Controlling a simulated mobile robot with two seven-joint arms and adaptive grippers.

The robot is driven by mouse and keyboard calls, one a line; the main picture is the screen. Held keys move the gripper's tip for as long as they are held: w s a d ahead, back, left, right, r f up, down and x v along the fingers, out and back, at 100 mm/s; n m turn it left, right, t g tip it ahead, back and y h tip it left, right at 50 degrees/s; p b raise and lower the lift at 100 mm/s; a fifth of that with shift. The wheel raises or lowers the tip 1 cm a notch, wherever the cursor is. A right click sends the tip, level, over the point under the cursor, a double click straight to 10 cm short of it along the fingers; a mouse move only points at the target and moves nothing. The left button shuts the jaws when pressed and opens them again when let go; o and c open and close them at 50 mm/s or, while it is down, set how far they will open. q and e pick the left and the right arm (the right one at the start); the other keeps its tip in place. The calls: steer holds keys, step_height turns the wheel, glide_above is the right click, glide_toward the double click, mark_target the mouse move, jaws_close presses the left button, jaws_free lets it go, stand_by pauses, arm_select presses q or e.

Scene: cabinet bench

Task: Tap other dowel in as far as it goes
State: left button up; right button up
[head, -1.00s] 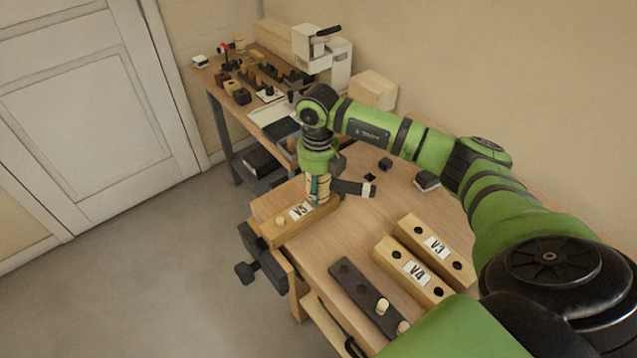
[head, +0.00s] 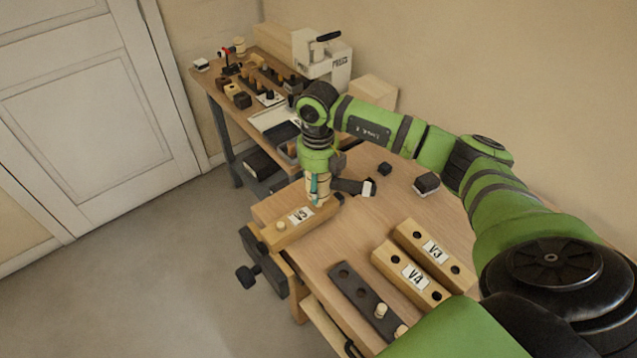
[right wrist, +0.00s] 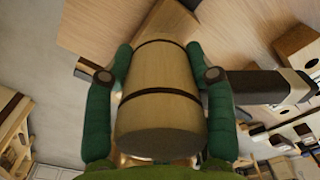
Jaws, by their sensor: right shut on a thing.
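My right gripper (head: 316,187) is shut on a wooden mallet (right wrist: 160,95), its green fingers on both sides of the banded head. The dark handle (head: 350,186) sticks out to the right. The mallet head is over the right end of the wooden block V5 (head: 318,223). It hides that end, and I cannot tell whether it touches a dowel there. A pale dowel (head: 281,225) stands slightly out of the block's left end. My left gripper is not in view.
Block V5 lies at the bench's left edge by a dark vise (head: 262,257). Blocks V4 (head: 395,262) and V3 (head: 415,238) and a dark rack (head: 352,283) with pale dowels lie nearer. The middle bench top (head: 345,235) is clear.

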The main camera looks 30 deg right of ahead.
step_height(320, 180, down, 2)
steer(key=shift+f+b, duration=0.25)
steer(key=shift+b, duration=0.65)
steer(key=shift+r+p, duration=0.8)
steer(key=shift+r, duration=0.5)
steer(key=shift+r+p, duration=0.4)
steer(key=shift+p, duration=0.1)
step_height(320, 180, up, 4)
steer(key=p, duration=0.2)
steer(key=shift+r+p, duration=0.15)
steer(key=shift+p, duration=0.25)
